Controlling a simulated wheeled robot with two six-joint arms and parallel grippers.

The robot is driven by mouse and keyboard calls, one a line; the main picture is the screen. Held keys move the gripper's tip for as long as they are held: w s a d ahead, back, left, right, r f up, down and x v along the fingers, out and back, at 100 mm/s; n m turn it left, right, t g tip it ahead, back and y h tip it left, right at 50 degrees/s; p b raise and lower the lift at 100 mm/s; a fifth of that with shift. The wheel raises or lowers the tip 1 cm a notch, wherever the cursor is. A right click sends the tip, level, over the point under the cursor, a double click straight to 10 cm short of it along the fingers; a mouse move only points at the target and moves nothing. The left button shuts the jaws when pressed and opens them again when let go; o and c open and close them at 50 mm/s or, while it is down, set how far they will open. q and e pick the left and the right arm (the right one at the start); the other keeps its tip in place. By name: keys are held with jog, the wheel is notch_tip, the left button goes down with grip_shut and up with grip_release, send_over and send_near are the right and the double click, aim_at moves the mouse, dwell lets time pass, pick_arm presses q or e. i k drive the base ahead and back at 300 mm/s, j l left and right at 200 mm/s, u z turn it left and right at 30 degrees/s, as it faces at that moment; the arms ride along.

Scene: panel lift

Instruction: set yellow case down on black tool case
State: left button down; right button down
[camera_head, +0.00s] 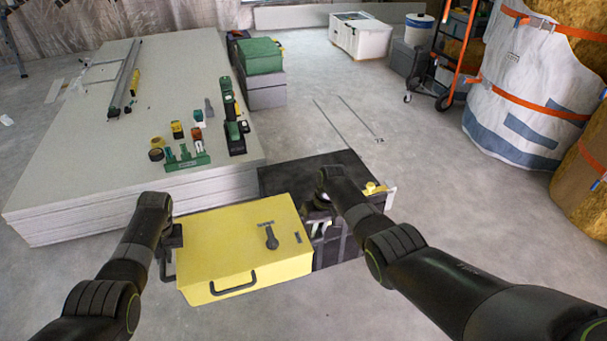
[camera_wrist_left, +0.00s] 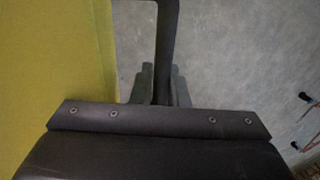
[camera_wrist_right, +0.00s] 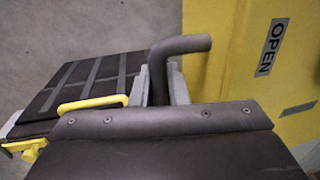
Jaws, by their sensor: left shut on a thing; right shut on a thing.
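The yellow case (camera_head: 235,240) hangs level between my two grippers, with a dark latch on its lid and a dark front handle. My left gripper (camera_head: 172,250) is shut on its left side handle, a dark bar also seen in the left wrist view (camera_wrist_left: 168,40). My right gripper (camera_wrist_right: 165,85) is shut on its dark right side handle (camera_wrist_right: 185,45). The black tool case (camera_head: 290,176) stands on the floor behind and right of the yellow case, partly hidden by my right arm. Its ribbed lid (camera_wrist_right: 85,80) and yellow handle (camera_wrist_right: 92,104) show in the right wrist view.
A stack of pale boards (camera_head: 90,190) stands close on the left, with tools and a green rack (camera_head: 187,160) on top. A green case on grey ones (camera_head: 262,57) is behind it. Wrapped bales (camera_head: 530,90) and an orange-framed cart stand right. Floor at centre right is clear.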

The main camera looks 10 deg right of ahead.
aim_at(312, 177)
jog(key=i+l, duration=0.55)
jog(key=l, duration=0.2)
jog(key=i+l, duration=0.6)
jog(key=l, duration=0.1)
